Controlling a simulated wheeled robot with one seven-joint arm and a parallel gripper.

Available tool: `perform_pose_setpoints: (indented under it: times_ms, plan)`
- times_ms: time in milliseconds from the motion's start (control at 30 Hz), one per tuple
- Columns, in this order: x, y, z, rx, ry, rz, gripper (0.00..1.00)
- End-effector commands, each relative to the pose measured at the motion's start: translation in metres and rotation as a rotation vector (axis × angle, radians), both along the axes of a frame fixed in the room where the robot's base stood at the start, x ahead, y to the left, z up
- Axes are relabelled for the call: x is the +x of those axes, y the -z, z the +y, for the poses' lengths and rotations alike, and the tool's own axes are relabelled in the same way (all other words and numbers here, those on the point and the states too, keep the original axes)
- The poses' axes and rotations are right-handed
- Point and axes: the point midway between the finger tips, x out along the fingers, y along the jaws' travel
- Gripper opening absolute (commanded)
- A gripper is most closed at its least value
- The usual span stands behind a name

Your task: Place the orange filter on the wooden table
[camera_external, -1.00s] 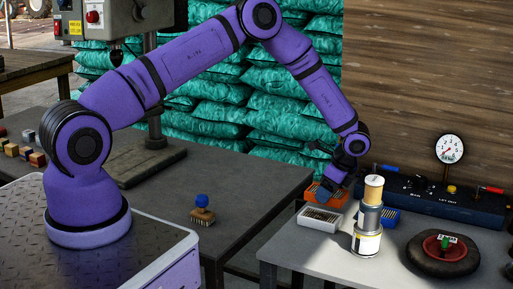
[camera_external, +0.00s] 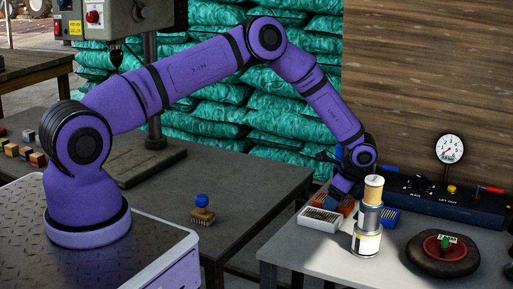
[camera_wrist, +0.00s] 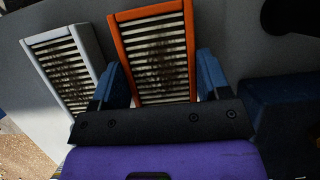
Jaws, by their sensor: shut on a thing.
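The orange filter (camera_wrist: 155,55) has an orange frame with pale slats and a dark smudge. My gripper (camera_wrist: 160,78) is shut on it, with one blue finger against each long side in the wrist view. In the external view my gripper (camera_external: 338,194) is low over the grey table, and most of the orange filter (camera_external: 347,207) is hidden behind it and the white filter. A table with a brown wooden top (camera_external: 32,66) stands at the far left back.
A white filter (camera_external: 320,219) lies just left of the orange one, and a blue one (camera_external: 390,217) to the right. A stacked canister (camera_external: 368,222), a black round item (camera_external: 443,262) and a gauge unit (camera_external: 440,203) crowd the grey table (camera_external: 315,252).

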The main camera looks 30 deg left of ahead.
Motion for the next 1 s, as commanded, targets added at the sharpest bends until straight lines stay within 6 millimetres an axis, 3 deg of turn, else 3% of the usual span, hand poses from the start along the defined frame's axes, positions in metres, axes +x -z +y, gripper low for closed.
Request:
perform_pose_setpoints:
  times_ms: [33, 67, 167, 567, 1000]
  plan:
    - [0.000, 0.002, 0.000, 0.000, 0.000, 0.000, 0.45]
    - [0.000, 0.002, 0.000, 0.000, 0.000, 0.000, 0.74]
    - [0.000, 0.001, 0.000, 0.000, 0.000, 0.000, 0.95]
    - [0.000, -0.007, -0.002, 0.000, 0.000, -0.001, 0.95]
    - [0.000, -0.082, -0.033, 0.000, 0.000, -0.002, 0.95]
